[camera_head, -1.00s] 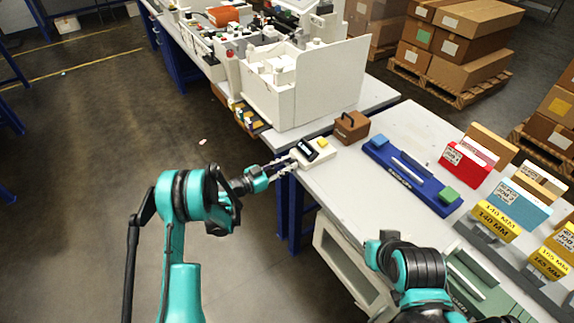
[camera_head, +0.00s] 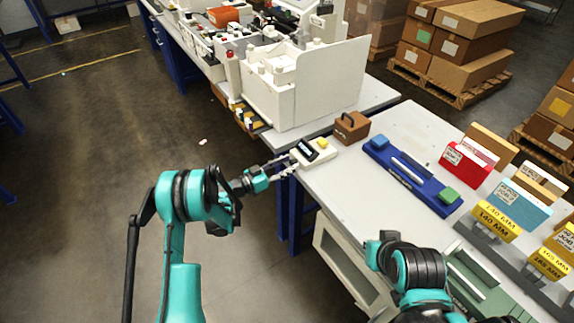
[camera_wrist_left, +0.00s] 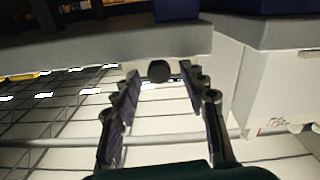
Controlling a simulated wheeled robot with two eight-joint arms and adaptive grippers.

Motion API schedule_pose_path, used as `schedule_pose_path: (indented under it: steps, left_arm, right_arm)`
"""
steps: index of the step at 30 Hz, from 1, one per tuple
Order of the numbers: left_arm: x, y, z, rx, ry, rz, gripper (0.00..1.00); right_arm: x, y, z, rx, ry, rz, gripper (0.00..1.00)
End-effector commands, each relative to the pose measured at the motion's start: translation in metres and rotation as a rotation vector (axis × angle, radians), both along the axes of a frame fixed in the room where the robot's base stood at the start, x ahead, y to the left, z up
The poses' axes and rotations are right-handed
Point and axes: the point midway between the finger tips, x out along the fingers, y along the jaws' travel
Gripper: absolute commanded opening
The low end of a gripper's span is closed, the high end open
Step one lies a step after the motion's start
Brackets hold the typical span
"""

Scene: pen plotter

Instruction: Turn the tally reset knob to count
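The white tally box (camera_head: 318,157) sits at the table's near left corner, with a dark display and a yellow button on top. A round black knob (camera_wrist_left: 159,71) shows in the left wrist view, in front of a pale grey face; in the head view I cannot make it out. My left gripper (camera_head: 291,163) is at the box's left side. In the left wrist view my left gripper (camera_wrist_left: 163,78) is open, with the knob between and just beyond its fingertips. Contact is not visible. The knob's pointer and marks cannot be read.
A brown box with a handle (camera_head: 351,127) stands behind the tally box. A blue tray (camera_head: 408,176) lies to its right, with card holders beyond. A tall white panelled machine (camera_head: 330,85) stands on the far bench. Floor left of the table is clear.

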Motion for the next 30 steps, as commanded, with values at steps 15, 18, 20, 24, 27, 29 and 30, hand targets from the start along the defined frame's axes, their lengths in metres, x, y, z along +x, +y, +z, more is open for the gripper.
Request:
schedule_pose_path:
  steps: [15,18,20,24,27,29,30]
  left_arm:
    - [-0.045,0.065,0.000,0.000,0.000,0.004,0.43]
    - [-0.056,0.079,0.000,0.000,0.000,0.003,0.43]
    - [-0.061,0.086,0.000,0.000,0.000,0.003,0.43]
    - [-0.069,0.095,0.000,0.000,0.000,0.001,0.43]
    - [-0.070,0.097,0.000,0.000,0.000,0.001,0.43]
    - [-0.071,0.098,0.000,0.000,0.000,0.000,0.43]
    - [-0.071,0.098,0.000,0.000,0.000,0.000,0.43]
  right_arm:
    - [0.000,0.000,0.000,0.000,0.000,0.000,0.00]
    - [0.000,0.000,0.000,0.000,0.000,0.000,0.00]
    - [0.000,0.000,0.000,0.000,0.000,0.000,0.00]
    - [0.000,0.000,0.000,0.000,0.000,0.000,0.00]
    - [0.000,0.000,0.000,0.000,0.000,0.000,0.00]
    - [0.000,0.000,0.000,0.000,0.000,0.000,0.00]
    - [0.000,0.000,0.000,0.000,0.000,0.000,0.00]
